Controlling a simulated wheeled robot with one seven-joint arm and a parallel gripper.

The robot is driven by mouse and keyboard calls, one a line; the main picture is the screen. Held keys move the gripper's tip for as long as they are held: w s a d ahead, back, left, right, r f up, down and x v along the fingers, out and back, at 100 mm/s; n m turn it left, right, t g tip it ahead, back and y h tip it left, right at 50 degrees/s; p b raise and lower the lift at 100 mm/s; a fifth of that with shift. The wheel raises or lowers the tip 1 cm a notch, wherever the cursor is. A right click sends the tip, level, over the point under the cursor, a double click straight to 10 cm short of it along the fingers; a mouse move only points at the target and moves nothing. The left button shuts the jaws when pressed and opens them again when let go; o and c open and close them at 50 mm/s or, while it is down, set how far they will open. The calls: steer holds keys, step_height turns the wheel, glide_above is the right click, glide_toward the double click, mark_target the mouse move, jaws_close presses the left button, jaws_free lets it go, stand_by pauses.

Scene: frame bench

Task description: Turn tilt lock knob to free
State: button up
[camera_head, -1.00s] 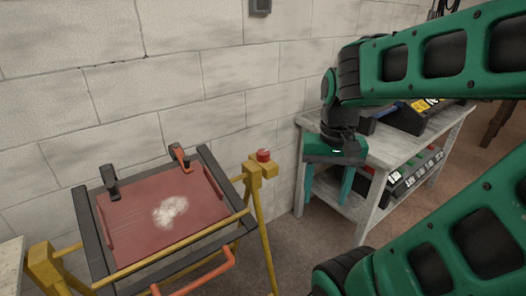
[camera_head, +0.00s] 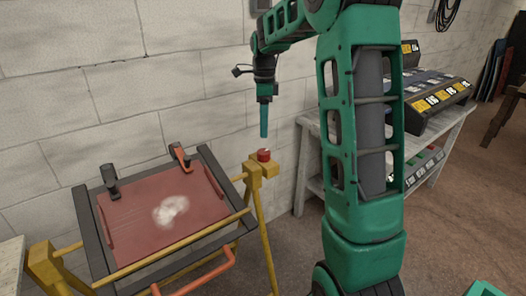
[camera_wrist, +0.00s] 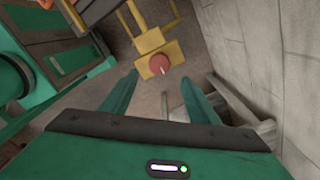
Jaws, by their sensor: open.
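The tilt lock knob (camera_head: 263,155) is a small red round knob on top of the yellow post at the right side of the tilting frame (camera_head: 85,232). In the wrist view the red knob (camera_wrist: 160,65) shows from above with a pale line on it, on a yellow bracket. My gripper (camera_head: 264,136) hangs pointing down just above the knob, apart from it. In the wrist view my gripper's two green fingers (camera_wrist: 160,88) are spread, with nothing between them. The knob appears beyond the fingertips, roughly centred between them.
An orange handle (camera_head: 205,272) is at the front. A block wall stands behind. A grey shelf table (camera_head: 452,135) with bins is at right.

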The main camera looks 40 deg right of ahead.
mark_target(264, 151)
step_height(264, 151, down, 11)
steer(key=shift+r, duration=0.2)
stand_by(0.4)
steer(key=shift+d, duration=0.1)
steer(key=c, duration=1)
